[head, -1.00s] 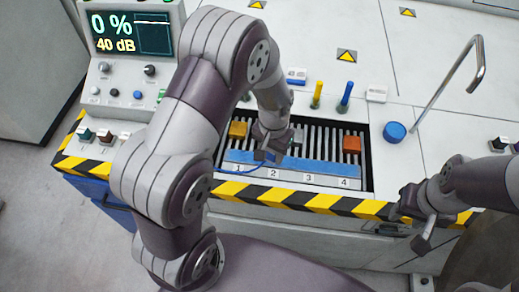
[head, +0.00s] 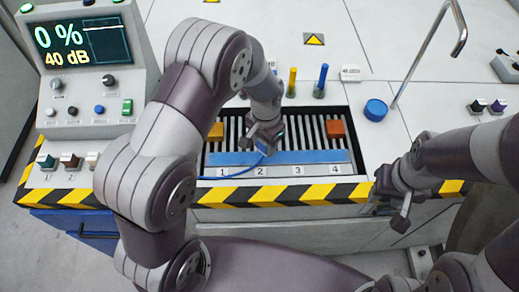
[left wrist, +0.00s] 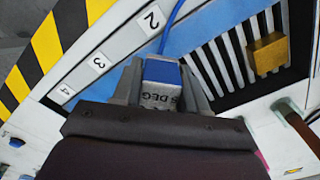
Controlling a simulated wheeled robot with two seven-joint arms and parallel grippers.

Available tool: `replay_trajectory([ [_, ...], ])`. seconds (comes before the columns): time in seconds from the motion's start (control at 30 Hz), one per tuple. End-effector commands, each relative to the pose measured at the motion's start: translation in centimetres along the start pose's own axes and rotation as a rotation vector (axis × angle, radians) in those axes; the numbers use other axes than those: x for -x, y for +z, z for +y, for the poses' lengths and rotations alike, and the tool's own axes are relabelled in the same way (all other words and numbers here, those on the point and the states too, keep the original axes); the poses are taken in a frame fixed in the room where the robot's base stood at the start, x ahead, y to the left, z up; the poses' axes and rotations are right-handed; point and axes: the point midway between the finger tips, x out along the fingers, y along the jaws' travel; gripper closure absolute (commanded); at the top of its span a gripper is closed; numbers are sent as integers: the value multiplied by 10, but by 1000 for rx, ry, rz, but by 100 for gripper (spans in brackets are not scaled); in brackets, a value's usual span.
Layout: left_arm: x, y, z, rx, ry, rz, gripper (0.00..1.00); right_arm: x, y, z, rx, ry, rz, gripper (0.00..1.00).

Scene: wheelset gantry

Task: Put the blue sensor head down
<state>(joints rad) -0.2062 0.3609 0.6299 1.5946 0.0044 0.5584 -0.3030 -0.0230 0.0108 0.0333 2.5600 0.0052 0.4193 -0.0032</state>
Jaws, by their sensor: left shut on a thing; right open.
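My left gripper (head: 264,142) is over the slatted rack, just behind the number 2 on the label strip. It is shut on the blue sensor head (left wrist: 161,82), a small block with a blue top, a pale face with upside-down lettering ending in "DEG", and a blue cable. In the head view the gripper mostly hides the head, and the cable (head: 228,176) runs left across the strip. I cannot tell whether the head touches the slats. My right gripper (head: 397,205) is open and empty by the striped front edge.
The rack (head: 308,135) has a blue strip numbered 1 to 4. A yellow block (head: 216,131) stands left on the slats, an orange block (head: 335,128) right. Yellow (head: 292,82) and blue (head: 322,80) pegs stand behind. A blue knob (head: 376,110) and bent metal rod (head: 430,52) are right.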

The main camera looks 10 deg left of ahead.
Motion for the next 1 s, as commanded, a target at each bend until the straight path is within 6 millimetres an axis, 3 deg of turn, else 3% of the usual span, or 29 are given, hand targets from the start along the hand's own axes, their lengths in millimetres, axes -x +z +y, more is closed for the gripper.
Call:
replay_trajectory([
  [0.1,-8,4,-13,2,0,1,96,1,0,0,0,0,0,57],
  [0.4,-49,5,-14,-1,0,0,96,2,0,0,0,0,0,57],
  [0.73,-53,4,-14,-1,-1,2,96,-1,0,0,0,0,0,57],
  [0.77,-52,4,-14,0,-1,2,48,0,0,0,0,0,0,57],
  [0.8,-52,4,-14,-1,-1,2,35,0,0,0,0,0,0,57],
  [1.0,-52,4,-14,0,0,2,32,0,0,0,0,0,0,57],
])
